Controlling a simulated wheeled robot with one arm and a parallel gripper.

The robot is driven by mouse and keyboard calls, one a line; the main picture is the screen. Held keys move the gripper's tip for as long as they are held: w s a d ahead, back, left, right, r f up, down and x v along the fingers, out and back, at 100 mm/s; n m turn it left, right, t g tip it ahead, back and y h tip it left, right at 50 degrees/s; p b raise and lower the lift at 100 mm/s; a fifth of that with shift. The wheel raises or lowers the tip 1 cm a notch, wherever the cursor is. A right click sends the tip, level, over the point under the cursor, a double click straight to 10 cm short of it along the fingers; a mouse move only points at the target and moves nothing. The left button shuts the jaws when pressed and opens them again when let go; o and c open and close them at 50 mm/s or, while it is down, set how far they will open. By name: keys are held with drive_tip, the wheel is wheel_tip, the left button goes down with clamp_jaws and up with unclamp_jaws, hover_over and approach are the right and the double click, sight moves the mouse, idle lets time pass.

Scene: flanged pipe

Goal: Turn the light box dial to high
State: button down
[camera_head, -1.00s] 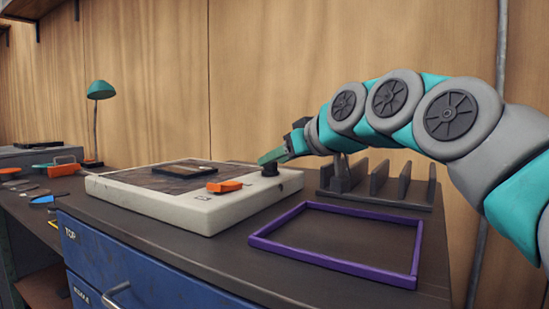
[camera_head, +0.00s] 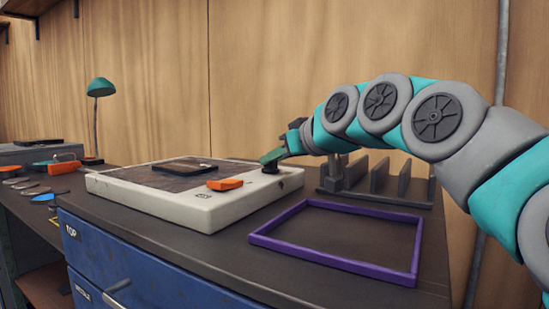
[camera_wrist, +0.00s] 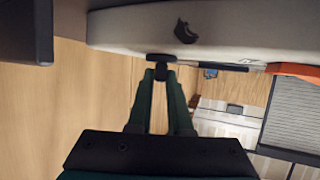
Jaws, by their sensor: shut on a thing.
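The light box (camera_head: 205,214) is a flat white box with a dark top panel, lying on the cabinet top; its pale body also shows in the wrist view (camera_wrist: 245,28). Its dial (camera_head: 270,168) is a small black knob at the far right corner. My gripper (camera_head: 271,158) is at the dial from above and behind. In the wrist view, the green fingertips close on the dark knob (camera_wrist: 160,73). The fingers hide part of the dial, and I cannot read its setting.
An orange piece (camera_head: 225,185) and a dark flat slab (camera_head: 186,165) lie on the light box. A purple frame (camera_head: 330,263) lies in front on the right. A dark slotted rack (camera_head: 380,198) stands behind it. A green lamp (camera_head: 100,88) and loose tools are at left.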

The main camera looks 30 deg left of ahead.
drive_tip(key=shift+m+t+h+b, duration=0.3)
drive_tip(key=shift+m+t+b, duration=0.1)
drive_tip(key=shift+b, duration=0.1)
drive_tip(key=shift+m+t, duration=0.4)
drive_tip(key=shift+s+h, duration=0.1)
drive_tip(key=shift+h, duration=0.2)
drive_tip(key=c, duration=0.8)
unclamp_jaws()
drive_tip(key=shift+c, duration=0.2)
drive_tip(key=b+v, duration=0.1)
drive_tip(key=v, duration=0.6)
drive_tip(key=shift+s+d, duration=0.2)
drive_tip(key=shift+d, duration=0.1)
drive_tip(key=shift+r, duration=0.15)
